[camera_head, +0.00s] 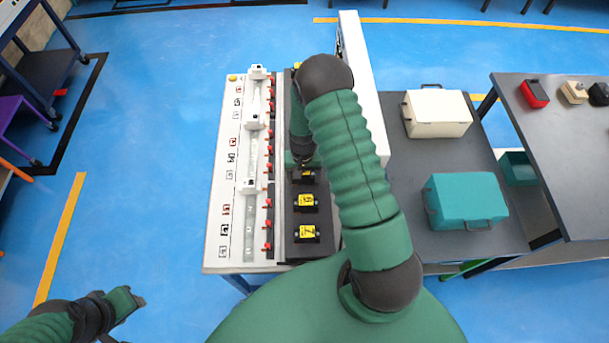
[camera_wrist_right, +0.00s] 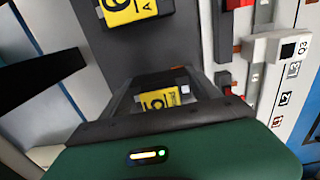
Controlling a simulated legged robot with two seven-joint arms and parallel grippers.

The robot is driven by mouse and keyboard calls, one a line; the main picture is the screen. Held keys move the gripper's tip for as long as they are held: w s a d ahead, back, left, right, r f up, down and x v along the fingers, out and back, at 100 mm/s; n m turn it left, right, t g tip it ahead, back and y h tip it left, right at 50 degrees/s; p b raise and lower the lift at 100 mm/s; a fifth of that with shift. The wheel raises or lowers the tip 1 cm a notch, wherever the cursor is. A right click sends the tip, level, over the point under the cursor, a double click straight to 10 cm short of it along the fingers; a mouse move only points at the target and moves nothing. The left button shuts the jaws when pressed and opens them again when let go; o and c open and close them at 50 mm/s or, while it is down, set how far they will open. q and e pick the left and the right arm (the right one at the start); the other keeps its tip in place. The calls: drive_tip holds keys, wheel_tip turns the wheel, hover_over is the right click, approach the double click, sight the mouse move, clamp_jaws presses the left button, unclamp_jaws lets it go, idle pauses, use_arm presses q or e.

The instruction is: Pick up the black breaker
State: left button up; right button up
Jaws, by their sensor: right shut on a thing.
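Black breakers with yellow labels stand in a column on a black panel (camera_head: 285,200). My right gripper (camera_head: 303,163) reaches down over this column and is shut on one black breaker (camera_wrist_right: 165,98), whose yellow label shows between the fingers in the right wrist view. The same breaker (camera_head: 305,176) is partly hidden by the gripper in the head view. A neighbouring breaker (camera_wrist_right: 130,10) marked 6 A is beside it, apart from the fingers. My left gripper (camera_head: 130,300) is at the lower left, away from the table; its opening is unclear.
A white board (camera_head: 225,195) with red levers and clear covers lies left of the panel. A white upright panel (camera_head: 368,80) stands to the right. A white box (camera_head: 437,112) and a teal box (camera_head: 465,200) sit on a grey table (camera_head: 420,160). My right arm hides part of the panel.

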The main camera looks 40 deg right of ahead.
drive_tip(key=shift+r, duration=0.25)
drive_tip(key=shift+w+r+b, duration=0.1)
drive_tip(key=shift+r+b, duration=0.2)
drive_tip(key=shift+r, duration=0.05)
drive_tip(key=shift+d+r+b, duration=0.15)
drive_tip(key=shift+r+b, duration=0.1)
drive_tip(key=shift+r, duration=0.3)
drive_tip(key=shift+d+r+b, duration=0.15)
drive_tip(key=shift+r+b, duration=0.05)
drive_tip(key=shift+r, duration=0.3)
drive_tip(key=w+a+b, duration=0.1)
drive_tip(key=w, duration=0.1)
drive_tip(key=w+a+b, duration=0.1)
drive_tip(key=w+a, duration=0.1)
drive_tip(key=shift+w+a, duration=0.1)
drive_tip(key=shift+a, duration=0.1)
drive_tip(key=w+a+r+b, duration=0.1)
drive_tip(key=w+a+b, duration=0.1)
drive_tip(key=w+a, duration=0.5)
drive_tip(key=shift+w+r+b, duration=0.3)
drive_tip(key=shift+w+b, duration=0.05)
drive_tip(key=shift+a, duration=0.25)
drive_tip(key=shift+d, duration=0.1)
